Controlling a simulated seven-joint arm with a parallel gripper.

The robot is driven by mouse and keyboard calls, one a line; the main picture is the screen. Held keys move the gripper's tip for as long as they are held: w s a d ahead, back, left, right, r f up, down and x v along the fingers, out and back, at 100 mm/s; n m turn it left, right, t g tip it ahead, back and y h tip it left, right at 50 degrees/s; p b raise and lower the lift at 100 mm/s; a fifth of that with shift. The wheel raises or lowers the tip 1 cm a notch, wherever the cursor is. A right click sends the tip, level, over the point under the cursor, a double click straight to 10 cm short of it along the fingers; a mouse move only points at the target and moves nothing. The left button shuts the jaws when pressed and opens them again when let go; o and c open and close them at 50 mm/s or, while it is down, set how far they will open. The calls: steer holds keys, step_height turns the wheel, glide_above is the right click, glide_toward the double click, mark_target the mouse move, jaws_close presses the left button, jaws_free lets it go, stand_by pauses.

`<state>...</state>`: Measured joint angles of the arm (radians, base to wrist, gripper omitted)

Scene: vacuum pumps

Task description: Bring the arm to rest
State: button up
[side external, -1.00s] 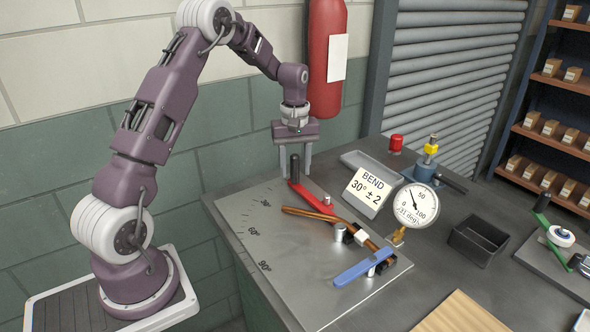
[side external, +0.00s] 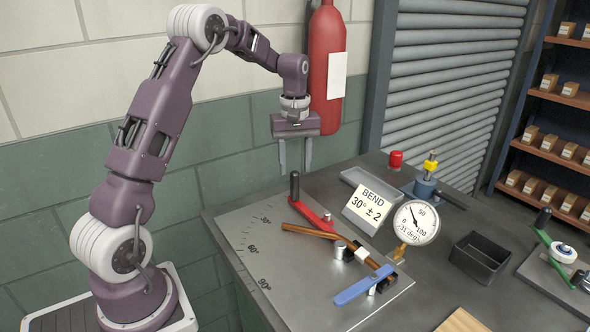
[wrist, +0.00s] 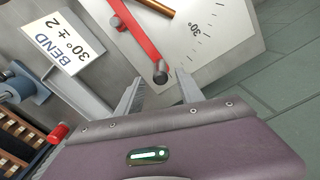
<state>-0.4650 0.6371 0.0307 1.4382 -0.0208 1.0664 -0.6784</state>
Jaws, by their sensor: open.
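My gripper (side external: 295,158) is open and empty. In the side external view it hangs above the black upright grip of the red lever (side external: 312,214), with its fingertips pointing down and apart from the grip. In the wrist view the two fingers (wrist: 158,92) show at either side of the lever's black grip (wrist: 160,72). The lever lies on a grey bending plate (side external: 262,228) marked 30°, 60° and 90°. A copper tube (side external: 310,231) lies across the plate by the forming post, and a blue clamp handle (side external: 352,290) sits at the plate's front.
A card (side external: 368,203) reads "BEND 30° ± 2". A round gauge (side external: 417,222) stands right of it. An empty dark bin (side external: 480,256), a grey tray (side external: 362,178) and a red fire extinguisher (side external: 326,60) are nearby. The air around my gripper looks clear.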

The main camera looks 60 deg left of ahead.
steer(key=s+d+r+m+t, duration=0.3)
steer(key=s+d+r+m, duration=0.4)
steer(key=s+d+r, duration=0.55)
steer(key=s+d+m+t, duration=0.1)
steer(key=s+d+m, duration=0.2)
steer(key=s, duration=0.4)
steer(key=s+d+f+m+t, duration=0.1)
steer(key=s+d+m, duration=0.2)
steer(key=s+d, duration=0.3)
steer(key=shift+s+m+t, duration=0.3)
steer(key=shift+s, duration=0.6)
